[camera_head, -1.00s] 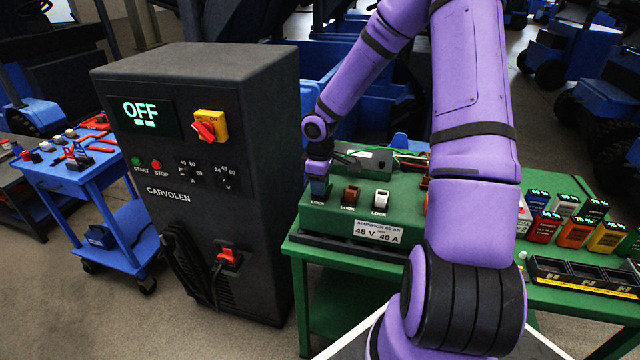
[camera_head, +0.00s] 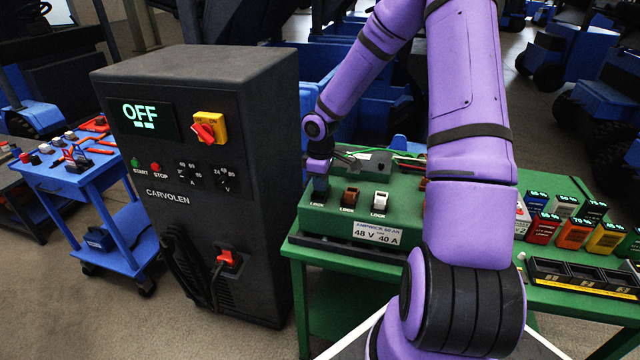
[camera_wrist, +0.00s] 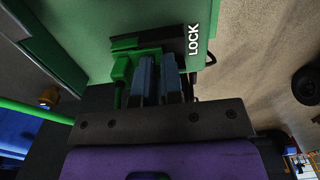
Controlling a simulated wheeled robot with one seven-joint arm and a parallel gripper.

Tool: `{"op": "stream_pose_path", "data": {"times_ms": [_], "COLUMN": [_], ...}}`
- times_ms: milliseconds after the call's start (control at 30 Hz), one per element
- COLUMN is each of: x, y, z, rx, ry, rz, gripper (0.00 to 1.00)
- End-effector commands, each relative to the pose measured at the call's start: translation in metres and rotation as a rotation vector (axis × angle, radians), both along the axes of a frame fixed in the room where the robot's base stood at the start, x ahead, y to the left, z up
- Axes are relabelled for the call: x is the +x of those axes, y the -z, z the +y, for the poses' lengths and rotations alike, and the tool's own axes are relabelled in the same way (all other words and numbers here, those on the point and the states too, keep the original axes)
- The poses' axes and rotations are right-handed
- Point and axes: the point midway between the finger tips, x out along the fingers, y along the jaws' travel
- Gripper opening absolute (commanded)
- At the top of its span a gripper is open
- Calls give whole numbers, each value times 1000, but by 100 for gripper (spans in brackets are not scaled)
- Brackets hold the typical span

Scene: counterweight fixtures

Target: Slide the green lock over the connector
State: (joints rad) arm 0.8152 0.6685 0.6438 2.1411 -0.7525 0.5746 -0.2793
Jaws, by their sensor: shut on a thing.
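My gripper (camera_head: 319,182) is at the left end of the green charger box (camera_head: 340,215), above the leftmost LOCK label. In the wrist view, its two blue-grey fingers (camera_wrist: 158,62) are close together, shut on a piece at the black connector housing (camera_wrist: 183,32). The green lock (camera_wrist: 138,52) shows at the fingertips, beside the housing; the fingers hide part of it. A bright green plug (camera_wrist: 122,69) with a green cable lies just left of the fingers. I cannot tell how far the lock covers the connector.
A brown lock (camera_head: 350,196) and a white lock (camera_head: 380,200) stand to the right on the box. The dark cabinet (camera_head: 215,130) reading OFF stands close on the left. Coloured batteries (camera_head: 575,232) and black bins (camera_head: 580,275) are at the right.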

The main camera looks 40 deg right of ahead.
Motion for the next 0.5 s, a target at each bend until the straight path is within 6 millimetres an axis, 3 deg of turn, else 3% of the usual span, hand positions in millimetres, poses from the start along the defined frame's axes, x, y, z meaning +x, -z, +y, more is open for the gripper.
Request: {"op": "stream_pose_path", "data": {"times_ms": [33, 133, 500], "x": [3, 3, 1], "y": [-1, -1, -1], "z": [-4, -4, -2], "rx": [-4, -4, -3], "ry": [4, 4, 3], "rz": [-8, -7, -6], "gripper": [12, 34, 34]}}
